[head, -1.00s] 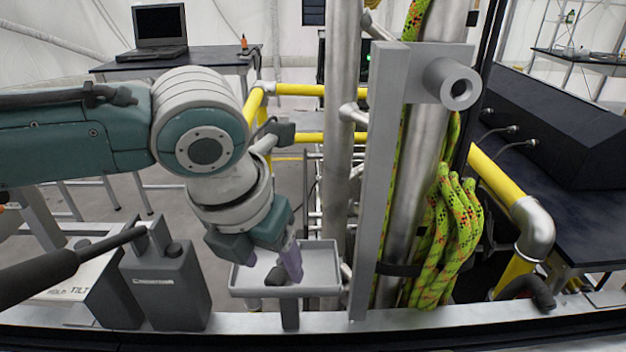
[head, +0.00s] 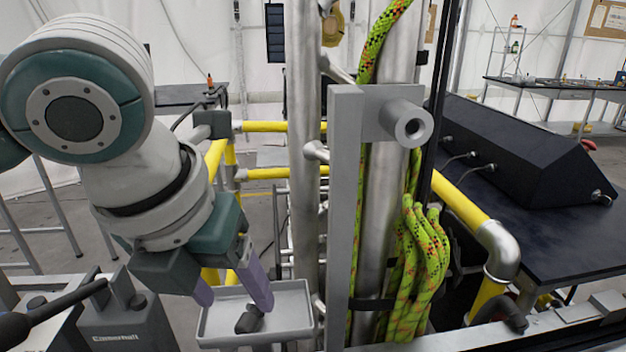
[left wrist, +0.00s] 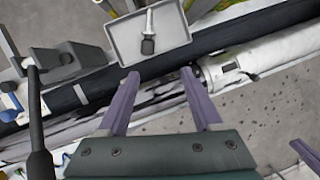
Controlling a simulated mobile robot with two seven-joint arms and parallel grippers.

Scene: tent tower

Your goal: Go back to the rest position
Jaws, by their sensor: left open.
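My left gripper (head: 236,290) hangs from the left arm above and to the left of a small grey tray (head: 290,312) in the head view. Its two purple fingers are apart with nothing between them. In the left wrist view the open fingers (left wrist: 160,75) point toward the tray (left wrist: 178,48). A small dark-handled object (head: 250,318) lies in the tray; it also shows in the left wrist view (left wrist: 148,45), apart from the fingers.
An upright grey post (head: 345,220) and metal pipes stand right of the tray, with a coiled green rope (head: 415,265) beside them. Yellow rails (head: 270,173) run behind. A grey box with a black lever (head: 125,320) stands at lower left. A black table (head: 540,230) is at right.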

